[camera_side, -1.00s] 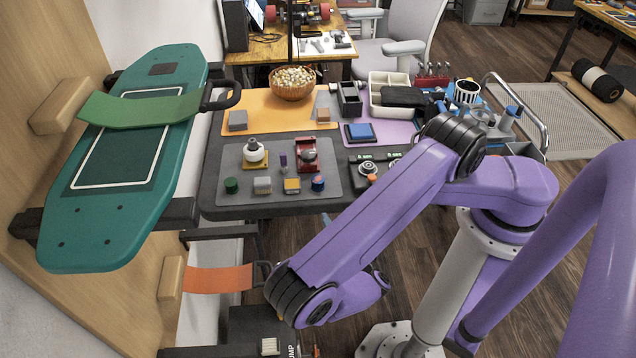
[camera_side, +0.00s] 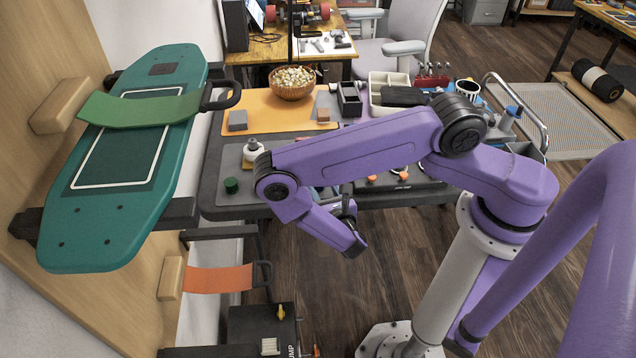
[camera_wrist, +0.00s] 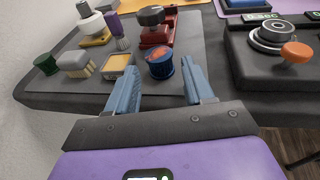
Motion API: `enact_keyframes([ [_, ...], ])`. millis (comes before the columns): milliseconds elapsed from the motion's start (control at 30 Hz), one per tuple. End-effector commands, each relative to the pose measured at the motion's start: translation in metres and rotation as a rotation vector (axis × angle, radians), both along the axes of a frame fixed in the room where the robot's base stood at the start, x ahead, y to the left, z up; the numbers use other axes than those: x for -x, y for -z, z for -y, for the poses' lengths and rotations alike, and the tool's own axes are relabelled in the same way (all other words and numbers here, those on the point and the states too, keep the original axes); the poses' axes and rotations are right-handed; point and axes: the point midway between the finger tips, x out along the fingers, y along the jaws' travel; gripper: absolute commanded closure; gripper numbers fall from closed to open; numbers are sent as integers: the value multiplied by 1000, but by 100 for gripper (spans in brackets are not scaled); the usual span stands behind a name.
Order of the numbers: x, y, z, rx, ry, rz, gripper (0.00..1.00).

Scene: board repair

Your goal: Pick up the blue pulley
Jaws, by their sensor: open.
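The blue pulley (camera_wrist: 160,66) stands on the grey mat near the table's front edge, with a reddish patch on its top. In the wrist view it shows in the gap between the fingertips of my gripper (camera_wrist: 162,74). The two blue fingers are spread on either side of it, and bare mat and table show between them. My gripper is open and empty. I cannot tell how far past or below the tips the pulley stands. In the side view my arm hides the pulley and most of the gripper.
On the grey mat (camera_wrist: 197,42) stand a green round part (camera_wrist: 46,65), a grey block (camera_wrist: 73,64), a yellow-based block (camera_wrist: 118,66), a purple brush-like part (camera_wrist: 119,30), a white knobbed part (camera_wrist: 90,22) and a red device (camera_wrist: 156,28). A dark device with an orange knob (camera_wrist: 296,52) lies right.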

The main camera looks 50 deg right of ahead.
Motion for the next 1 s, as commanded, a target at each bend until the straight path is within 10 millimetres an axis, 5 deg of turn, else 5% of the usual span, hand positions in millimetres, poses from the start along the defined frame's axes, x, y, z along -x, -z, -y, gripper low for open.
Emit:
enact_keyframes([
  [500,-43,7,28,-2,3,2,48],
  [833,-48,9,31,0,-1,1,48],
  [967,-48,9,31,0,-1,1,87],
  [1000,-48,9,31,0,-1,1,88],
])
